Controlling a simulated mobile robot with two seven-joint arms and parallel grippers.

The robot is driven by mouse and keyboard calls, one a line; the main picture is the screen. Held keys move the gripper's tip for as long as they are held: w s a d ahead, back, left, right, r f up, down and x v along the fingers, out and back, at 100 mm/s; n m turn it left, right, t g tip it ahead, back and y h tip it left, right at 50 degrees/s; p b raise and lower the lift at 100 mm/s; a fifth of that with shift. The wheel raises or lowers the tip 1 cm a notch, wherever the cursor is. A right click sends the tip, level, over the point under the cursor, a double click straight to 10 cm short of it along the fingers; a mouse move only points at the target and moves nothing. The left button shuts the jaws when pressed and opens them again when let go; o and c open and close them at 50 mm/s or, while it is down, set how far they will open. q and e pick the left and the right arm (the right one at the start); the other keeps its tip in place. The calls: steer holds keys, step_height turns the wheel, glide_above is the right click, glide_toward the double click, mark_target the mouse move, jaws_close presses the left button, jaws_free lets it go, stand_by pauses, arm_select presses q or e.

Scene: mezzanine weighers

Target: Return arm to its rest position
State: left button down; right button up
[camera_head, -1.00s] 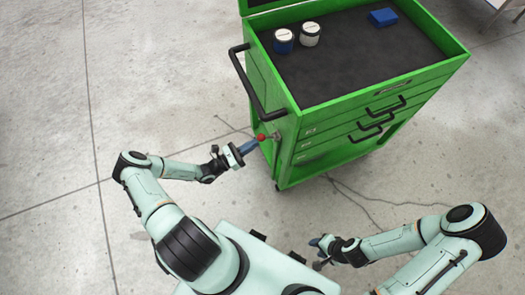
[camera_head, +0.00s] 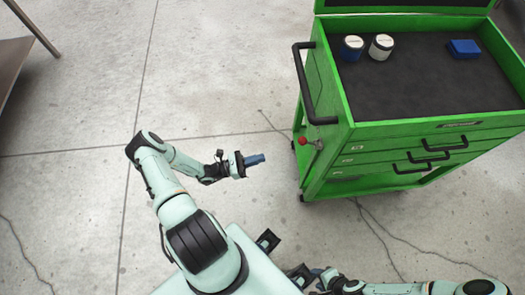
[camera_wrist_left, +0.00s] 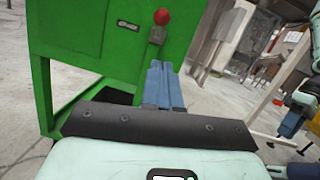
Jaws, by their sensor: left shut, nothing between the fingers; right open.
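My left gripper (camera_head: 256,160) is to the left of the green cart, apart from it, above the floor. Its blue fingers are closed together with nothing between them; they also show in the left wrist view (camera_wrist_left: 164,84), pointing toward the cart's side. My right gripper (camera_head: 325,276) is low in the head view, near the front of my base. It is small there and partly hidden by dark parts, so its fingers are hard to make out.
The green cart (camera_head: 345,150) has a black handle (camera_head: 305,85) and a red knob (camera_head: 303,141) on its left side. Two jars (camera_head: 352,48) (camera_head: 381,47) and a blue block (camera_head: 464,48) rest on its top. A table edge (camera_head: 12,60) is at far left. Open floor lies left of the cart.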

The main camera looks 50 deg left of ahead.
stand_by(0.5)
arm_select(q)
steer(key=s+d+f+m+g+h, duration=0.25)
steer(key=d+m+g, duration=0.25)
steer(key=d+g, duration=0.3)
steer(key=s+d+f+m+g+h, duration=0.2)
steer(key=s+d+m+g, duration=0.3)
steer(key=d, duration=0.6)
steer(key=s+m+g+y, duration=0.1)
steer(key=m+y, duration=0.3)
steer(key=m, duration=0.1)
steer(key=s+f+m+g+y, duration=0.1)
steer(key=s+m+g+y, duration=0.1)
steer(key=m+y, duration=0.2)
steer(key=s+f+m+g+y+p, duration=0.1)
steer(key=m+y, duration=0.3)
steer(key=m, duration=0.4)
steer(key=shift+s+d+g, duration=0.3)
steer(key=shift+s+g, duration=0.4)
steer(key=shift+s, duration=0.05)
